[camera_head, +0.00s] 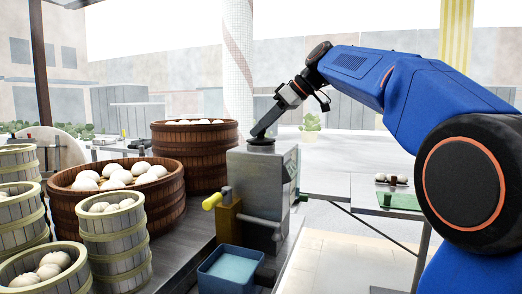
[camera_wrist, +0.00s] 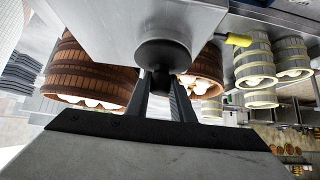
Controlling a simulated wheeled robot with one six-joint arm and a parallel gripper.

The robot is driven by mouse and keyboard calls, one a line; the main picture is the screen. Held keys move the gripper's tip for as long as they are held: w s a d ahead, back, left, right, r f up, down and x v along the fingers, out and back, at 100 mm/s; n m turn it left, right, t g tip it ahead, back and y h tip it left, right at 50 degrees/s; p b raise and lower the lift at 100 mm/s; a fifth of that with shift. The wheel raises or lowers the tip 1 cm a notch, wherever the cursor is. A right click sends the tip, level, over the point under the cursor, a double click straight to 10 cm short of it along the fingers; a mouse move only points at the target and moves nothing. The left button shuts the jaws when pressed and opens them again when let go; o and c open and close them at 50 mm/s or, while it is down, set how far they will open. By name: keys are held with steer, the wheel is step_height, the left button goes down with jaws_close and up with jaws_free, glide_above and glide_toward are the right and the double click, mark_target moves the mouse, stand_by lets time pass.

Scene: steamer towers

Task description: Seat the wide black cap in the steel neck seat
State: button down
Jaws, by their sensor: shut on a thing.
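The wide black cap (camera_head: 261,143) is at the top of a steel box (camera_head: 284,168), near the middle of the head view. My gripper (camera_head: 260,132) comes down on it from the upper right, tilted, and is shut on the cap. In the wrist view, the fingers of my gripper (camera_wrist: 162,86) close on a small knob in front of the round black cap (camera_wrist: 163,54), which lies against the steel face (camera_wrist: 105,22). The steel neck seat is hidden beneath the cap; I cannot tell whether the cap is fully down in it.
Brown wooden steamers (camera_head: 172,187) with white buns stand left of the box, and pale bamboo steamers (camera_head: 116,245) stand nearer. A yellow-handled tap (camera_head: 212,201) and a blue basin (camera_head: 229,270) are at the box's front. A side table with a green board (camera_head: 398,201) is at right.

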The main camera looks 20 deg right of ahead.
steer(key=shift+f, duration=0.3)
stand_by(0.4)
steer(key=c, duration=1.5)
jaws_free()
steer(key=shift+o, duration=0.2)
steer(key=shift+d+r, duration=0.1)
steer(key=v, duration=1.7)
steer(key=shift+s+d, duration=0.1)
